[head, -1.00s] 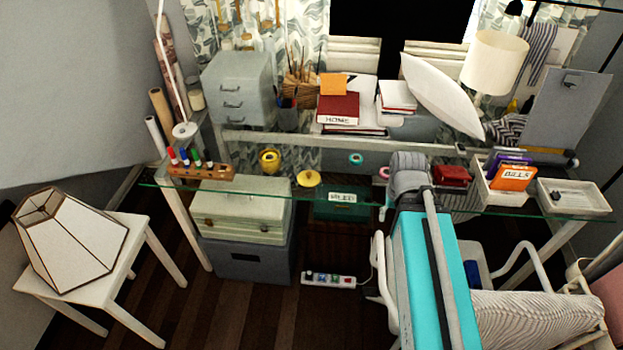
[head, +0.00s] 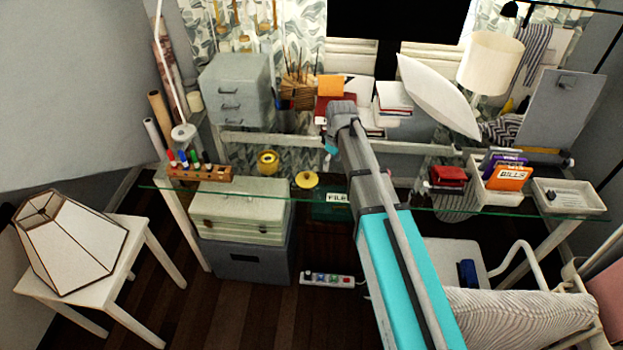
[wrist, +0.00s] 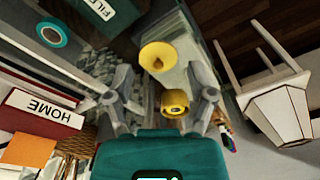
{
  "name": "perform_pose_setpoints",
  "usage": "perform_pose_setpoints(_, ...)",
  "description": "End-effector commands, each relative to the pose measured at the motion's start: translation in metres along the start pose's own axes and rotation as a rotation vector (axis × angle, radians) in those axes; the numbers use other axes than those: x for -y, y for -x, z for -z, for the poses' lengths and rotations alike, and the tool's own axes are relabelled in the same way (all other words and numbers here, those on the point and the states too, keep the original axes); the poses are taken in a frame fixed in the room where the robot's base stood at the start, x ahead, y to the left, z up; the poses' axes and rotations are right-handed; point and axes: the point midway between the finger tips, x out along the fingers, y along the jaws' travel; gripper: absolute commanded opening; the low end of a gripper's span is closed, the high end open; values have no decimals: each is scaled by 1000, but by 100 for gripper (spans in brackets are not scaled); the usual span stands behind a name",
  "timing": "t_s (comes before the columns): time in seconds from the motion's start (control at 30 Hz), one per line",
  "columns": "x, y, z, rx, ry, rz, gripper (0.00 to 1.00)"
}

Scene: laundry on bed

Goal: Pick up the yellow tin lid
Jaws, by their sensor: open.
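The yellow tin lid (head: 306,180) is a round disc with a small knob, lying on the glass desk top left of the middle. It also shows in the wrist view (wrist: 157,57), just beyond my fingers. The open yellow tin (head: 268,161) stands to its left; in the wrist view the tin (wrist: 174,102) is nearer, between the fingers in the picture. My gripper (wrist: 165,92) is open and empty. In the head view my gripper (head: 331,148) is partly hidden by its arm, up and to the right of the lid.
A marker rack (head: 200,172) stands at the desk's left end. Books (head: 336,108) and a grey drawer unit (head: 236,90) are behind. A teal tape roll (wrist: 52,34) lies near the lid. The glass (head: 250,181) around the lid is mostly clear.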

Motion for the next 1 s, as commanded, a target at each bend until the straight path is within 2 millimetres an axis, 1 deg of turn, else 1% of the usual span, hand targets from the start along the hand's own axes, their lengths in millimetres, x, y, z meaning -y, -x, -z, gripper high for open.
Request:
perform_pose_setpoints(0.03,-9,0,28,-6,75,3,71)
perform_pose_setpoints(0.1,-11,-1,51,-14,170,7,71)
perform_pose_setpoints(0.2,-13,-2,75,-22,272,10,71)
perform_pose_setpoints(0.3,-13,-2,89,-29,336,12,71)
perform_pose_setpoints(0.43,-12,-3,95,-32,370,13,71)
perform_pose_setpoints(0.77,-12,-3,94,-32,370,12,71)
perform_pose_setpoints(1.0,-13,-12,94,-32,369,12,71)
